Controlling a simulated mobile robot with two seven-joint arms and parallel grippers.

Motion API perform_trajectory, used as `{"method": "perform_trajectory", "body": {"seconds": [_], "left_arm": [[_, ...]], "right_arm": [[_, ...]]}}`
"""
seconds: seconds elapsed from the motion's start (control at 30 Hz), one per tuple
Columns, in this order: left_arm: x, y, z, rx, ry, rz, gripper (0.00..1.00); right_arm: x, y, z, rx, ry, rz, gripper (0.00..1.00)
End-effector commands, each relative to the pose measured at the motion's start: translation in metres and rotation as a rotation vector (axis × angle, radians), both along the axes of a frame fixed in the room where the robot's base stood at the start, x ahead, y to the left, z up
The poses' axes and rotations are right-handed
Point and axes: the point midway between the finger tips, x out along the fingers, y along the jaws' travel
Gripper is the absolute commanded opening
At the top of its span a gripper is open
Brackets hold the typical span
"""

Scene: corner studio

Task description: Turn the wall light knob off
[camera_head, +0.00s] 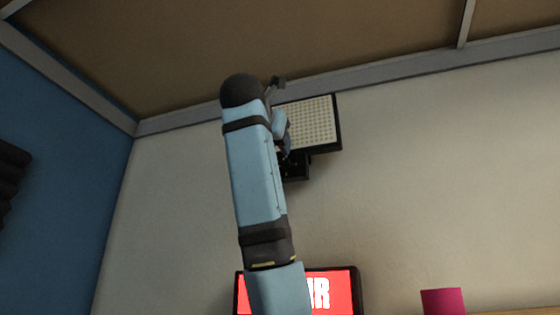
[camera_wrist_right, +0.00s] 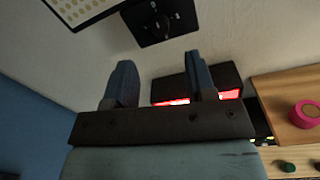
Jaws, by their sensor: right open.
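The wall light (camera_head: 318,122) is a pale dotted panel in a black frame, high on the wall. Its dark control box (camera_head: 296,168) sits below it, partly hidden by my right arm. In the right wrist view the light panel (camera_wrist_right: 84,8) is at the top left, and the black box with a round knob (camera_wrist_right: 160,22) is at the top middle. My right gripper (camera_wrist_right: 160,78) is open and empty, its two fingers apart, pointing at the wall just below the knob box, not touching it. My left gripper is out of view.
A red lit sign (camera_head: 335,291) hangs on the wall below, partly behind my right arm. A pink round object (camera_wrist_right: 304,114) lies on a wooden shelf (camera_wrist_right: 284,92) at the right. A blue wall (camera_head: 65,170) is at the left, with the ceiling above.

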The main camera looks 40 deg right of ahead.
Motion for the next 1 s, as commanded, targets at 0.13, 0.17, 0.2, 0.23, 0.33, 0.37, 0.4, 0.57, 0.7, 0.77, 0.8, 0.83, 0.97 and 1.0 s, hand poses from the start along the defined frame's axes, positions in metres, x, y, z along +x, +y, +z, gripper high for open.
{"method": "perform_trajectory", "body": {"seconds": [0.13,0.17,0.2,0.23,0.33,0.37,0.4,0.57,0.7,0.77,0.8,0.83,0.97,1.0], "left_arm": [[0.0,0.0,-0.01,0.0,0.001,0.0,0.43],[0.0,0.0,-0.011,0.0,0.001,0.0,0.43],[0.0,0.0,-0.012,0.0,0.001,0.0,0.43],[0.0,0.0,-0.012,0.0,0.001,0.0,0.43],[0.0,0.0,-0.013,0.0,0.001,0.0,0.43],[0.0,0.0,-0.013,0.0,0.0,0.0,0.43],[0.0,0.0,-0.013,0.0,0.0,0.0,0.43],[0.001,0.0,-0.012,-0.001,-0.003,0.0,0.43],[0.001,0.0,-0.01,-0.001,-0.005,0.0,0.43],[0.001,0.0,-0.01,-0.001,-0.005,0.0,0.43],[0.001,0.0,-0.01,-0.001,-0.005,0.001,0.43],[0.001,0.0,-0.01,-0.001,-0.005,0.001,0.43],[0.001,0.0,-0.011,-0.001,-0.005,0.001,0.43],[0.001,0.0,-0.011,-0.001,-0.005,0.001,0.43]], "right_arm": [[-0.016,0.028,-0.002,-0.001,-0.001,0.001,0.51],[-0.019,0.032,-0.001,-0.001,-0.002,0.0,0.51],[-0.022,0.037,-0.001,-0.001,0.0,0.0,0.51],[-0.024,0.041,-0.001,-0.001,0.0,0.0,0.51],[-0.028,0.049,-0.001,0.0,0.001,0.0,0.51],[-0.029,0.05,-0.001,0.0,0.001,0.0,0.51],[-0.03,0.052,0.0,0.0,0.001,0.0,0.51],[-0.031,0.053,0.0,0.001,0.001,-0.001,0.51],[-0.031,0.053,0.0,0.001,0.001,-0.001,0.51],[-0.031,0.053,0.0,0.001,0.001,-0.001,0.51],[-0.031,0.053,0.0,0.001,0.001,-0.001,0.51],[-0.031,0.053,0.0,0.001,0.001,-0.001,0.51],[-0.031,0.053,0.0,0.001,0.001,-0.001,0.51],[-0.031,0.053,0.0,0.001,0.001,-0.001,0.51]]}}
